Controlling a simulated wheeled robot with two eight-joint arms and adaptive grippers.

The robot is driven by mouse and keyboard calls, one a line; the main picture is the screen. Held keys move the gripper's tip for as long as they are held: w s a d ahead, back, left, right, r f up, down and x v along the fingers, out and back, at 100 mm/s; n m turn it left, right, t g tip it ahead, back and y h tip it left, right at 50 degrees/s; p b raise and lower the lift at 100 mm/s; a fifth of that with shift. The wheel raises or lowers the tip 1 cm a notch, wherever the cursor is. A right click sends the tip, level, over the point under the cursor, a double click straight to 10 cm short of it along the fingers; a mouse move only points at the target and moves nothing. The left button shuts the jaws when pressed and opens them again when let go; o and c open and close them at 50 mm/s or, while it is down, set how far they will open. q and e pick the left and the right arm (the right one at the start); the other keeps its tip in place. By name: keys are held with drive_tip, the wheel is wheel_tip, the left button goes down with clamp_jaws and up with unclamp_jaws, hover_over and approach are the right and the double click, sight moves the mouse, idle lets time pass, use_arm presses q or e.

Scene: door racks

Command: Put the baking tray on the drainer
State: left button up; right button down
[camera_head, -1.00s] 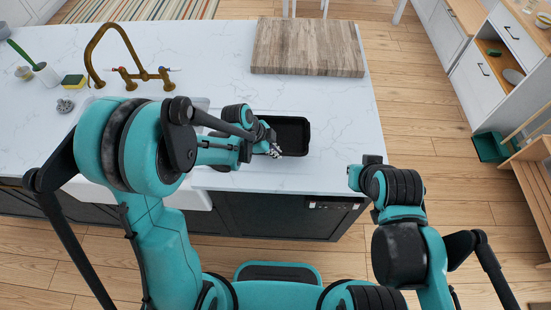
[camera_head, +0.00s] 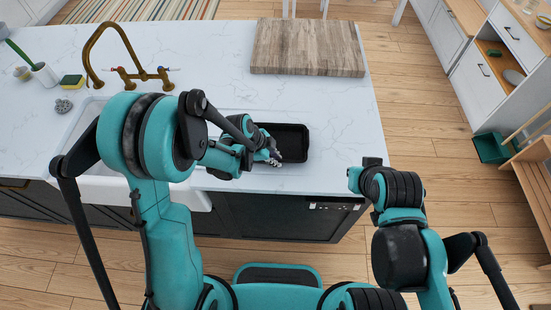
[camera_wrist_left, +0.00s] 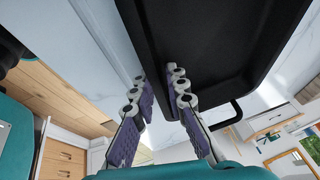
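The baking tray (camera_head: 290,140) is black and rectangular with raised walls. It is over the white counter right of the sink in the head view, partly behind my left arm. My left gripper (camera_head: 274,158) is at its near left edge. In the left wrist view, the tray (camera_wrist_left: 225,45) fills the upper middle, and the two fingers of my left gripper (camera_wrist_left: 157,80) are on either side of its wall, close to it. My right arm is folded at the right; its gripper does not show.
The white sink (camera_head: 62,128) and brass tap (camera_head: 125,75) are at the left. A wooden board (camera_head: 307,47) lies at the counter's back right. A sponge (camera_head: 73,81) and scrubber (camera_head: 63,105) lie at the far left. The counter between board and tray is clear.

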use_arm(q)
drive_tip(key=shift+r, duration=0.1)
drive_tip(key=shift+a+r, duration=0.1)
drive_tip(key=shift+r, duration=0.2)
drive_tip(key=p+v, duration=0.3)
drive_tip(key=v, duration=0.8)
drive_tip(key=s+a+r+n+t+y, duration=0.4)
drive_tip(key=s+a+r+n, duration=0.6)
drive_tip(key=n, duration=0.8)
drive_tip(key=shift+s+a+r+t+y, duration=0.35)
drive_tip(key=shift+s+r+t, duration=0.2)
drive_tip(key=shift+s, duration=0.6)
drive_tip(key=shift+f, duration=0.1)
wheel_tip(320, 180, down, 13)
drive_tip(key=b, duration=1.3)
